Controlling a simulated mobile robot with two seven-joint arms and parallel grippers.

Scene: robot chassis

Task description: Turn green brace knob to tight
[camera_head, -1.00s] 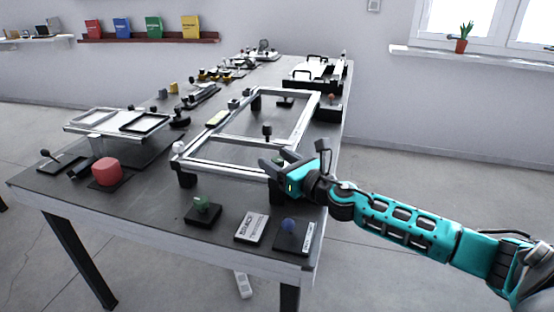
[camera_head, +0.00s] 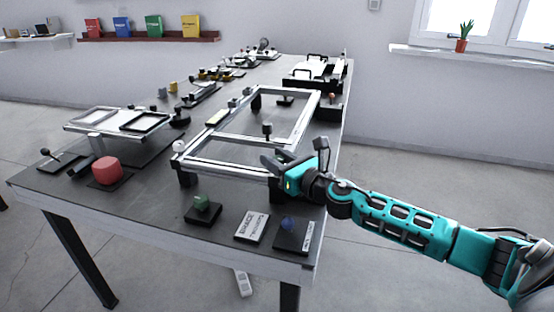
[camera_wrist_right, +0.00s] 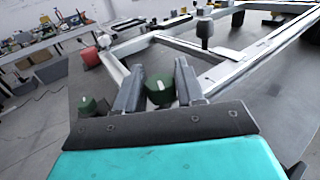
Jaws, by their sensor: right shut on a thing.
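A green knob (camera_wrist_right: 160,91) with a white mark sits between the fingers of my right gripper (camera_wrist_right: 159,84) in the right wrist view. The fingers are shut on it. In the head view my right gripper (camera_head: 273,165) is at the near right corner of the metal frame (camera_head: 225,169), and the held knob is hidden there. A second green knob (camera_head: 202,202) stands on a dark plate at the table's front; it also shows at the left in the right wrist view (camera_wrist_right: 88,105). My left gripper is not in view.
A dark upright knob (camera_head: 267,129) stands on the frame's crossbar.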

